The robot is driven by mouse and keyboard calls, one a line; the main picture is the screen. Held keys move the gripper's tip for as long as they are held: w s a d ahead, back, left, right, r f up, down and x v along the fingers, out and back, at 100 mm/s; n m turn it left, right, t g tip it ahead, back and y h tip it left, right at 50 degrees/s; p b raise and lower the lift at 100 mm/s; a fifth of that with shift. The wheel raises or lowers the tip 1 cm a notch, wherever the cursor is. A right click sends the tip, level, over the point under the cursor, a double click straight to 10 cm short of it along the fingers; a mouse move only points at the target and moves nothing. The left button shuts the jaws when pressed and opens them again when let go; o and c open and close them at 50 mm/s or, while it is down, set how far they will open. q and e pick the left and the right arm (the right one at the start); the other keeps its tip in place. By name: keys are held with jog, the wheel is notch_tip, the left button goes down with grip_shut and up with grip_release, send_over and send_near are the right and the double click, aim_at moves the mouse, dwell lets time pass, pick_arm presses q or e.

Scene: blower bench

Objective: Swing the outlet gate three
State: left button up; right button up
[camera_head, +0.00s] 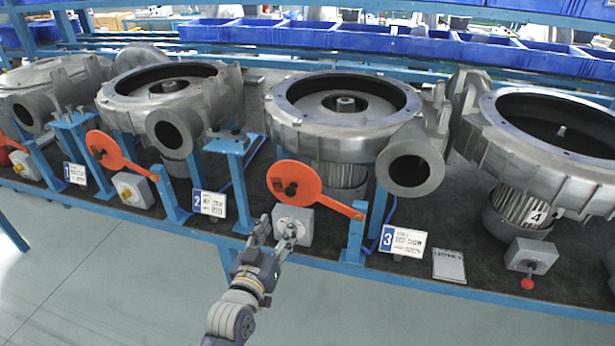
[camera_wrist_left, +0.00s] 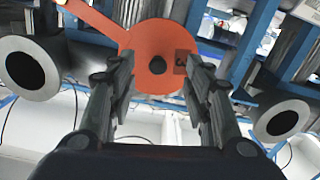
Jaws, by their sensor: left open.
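The outlet gate by the number 3 sign is an orange disc (camera_head: 306,176) with a dark central knob (camera_head: 291,189). Its orange arm runs right and down to a blue post (camera_head: 355,235). The disc stands left of the round blower outlet (camera_head: 410,170), not over it. My left gripper (camera_head: 276,229) is open and empty, below the disc and in front of a grey switch box. In the left wrist view the disc (camera_wrist_left: 153,40) lies ahead, its knob (camera_wrist_left: 157,63) showing between the spread fingers (camera_wrist_left: 158,78). I cannot tell the gap. My right gripper is not seen.
The number 3 sign (camera_head: 402,243) stands right of the post. The grey switch box (camera_head: 303,212) is close to my left gripper. Another orange gate (camera_head: 104,150) and the number 2 sign (camera_head: 210,204) are to the left. The floor in front of the bench is clear.

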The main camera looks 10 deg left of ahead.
aim_at(289, 194)
pick_arm(q)
jog(key=w, duration=0.3)
jog(key=w+r+p, duration=0.1)
jog(key=w, duration=0.2)
jog(key=w+r+p, duration=0.1)
jog(key=w, duration=0.2)
jog(key=shift+w+r, duration=0.2)
jog(key=shift+w, duration=0.65)
grip_shut()
